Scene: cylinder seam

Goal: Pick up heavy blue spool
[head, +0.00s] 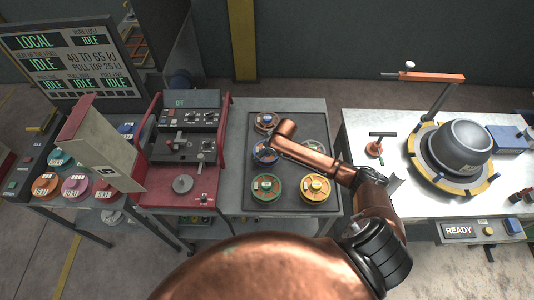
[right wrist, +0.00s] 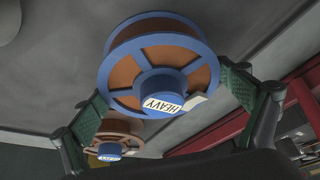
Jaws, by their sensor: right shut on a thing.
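The heavy blue spool (right wrist: 160,65) has blue flanges, a brown winding and a hub labelled HEAVY. In the right wrist view it sits between the two green-padded fingers of my right gripper (right wrist: 163,97), which is shut on it. In the head view the blue spool (head: 262,156) shows at the left of the dark tray, partly hidden by my copper arm. I cannot tell whether it is clear of the tray surface. My left gripper is not in view.
A red-framed control machine (head: 185,150) stands close on the left. A bench with a grey drum (head: 460,148) stands right.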

